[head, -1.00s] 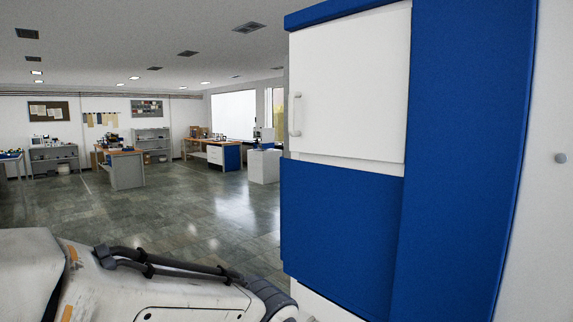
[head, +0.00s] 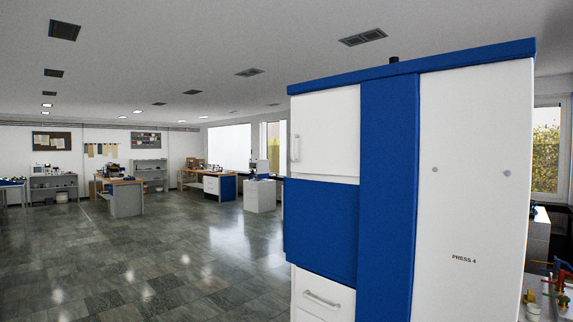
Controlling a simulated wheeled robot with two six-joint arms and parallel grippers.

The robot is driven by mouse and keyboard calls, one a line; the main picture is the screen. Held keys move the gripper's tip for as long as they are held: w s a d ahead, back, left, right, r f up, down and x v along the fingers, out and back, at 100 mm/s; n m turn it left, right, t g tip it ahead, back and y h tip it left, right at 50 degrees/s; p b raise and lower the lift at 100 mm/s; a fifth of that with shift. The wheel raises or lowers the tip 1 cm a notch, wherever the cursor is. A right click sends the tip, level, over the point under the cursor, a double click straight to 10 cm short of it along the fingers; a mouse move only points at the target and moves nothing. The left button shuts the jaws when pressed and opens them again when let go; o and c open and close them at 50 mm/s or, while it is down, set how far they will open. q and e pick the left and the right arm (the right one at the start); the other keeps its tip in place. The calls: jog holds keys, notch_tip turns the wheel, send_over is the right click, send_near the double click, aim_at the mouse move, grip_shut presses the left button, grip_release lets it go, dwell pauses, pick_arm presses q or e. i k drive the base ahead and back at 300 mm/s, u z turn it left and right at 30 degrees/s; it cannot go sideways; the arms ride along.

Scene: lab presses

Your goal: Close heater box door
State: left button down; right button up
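A tall blue and white cabinet labelled PRESS 4 (head: 473,200) stands close on the right in the head view. Its upper white door (head: 329,132) has a vertical handle (head: 296,147) at its left edge and looks flush with the front. I cannot tell if this door is the heater box door. Below a blue panel (head: 320,228) is a white drawer front (head: 322,298) with a horizontal handle. Neither of my grippers is in view.
Open tiled floor (head: 150,250) lies to the left of the cabinet. Workbenches (head: 122,197) and a white pedestal (head: 260,194) stand farther back. A bench with red and yellow fittings (head: 556,285) is at the right edge.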

aim_at(325, 138)
jog(key=z, duration=0.65)
jog(key=i, duration=1.15)
jog(key=u, duration=0.05)
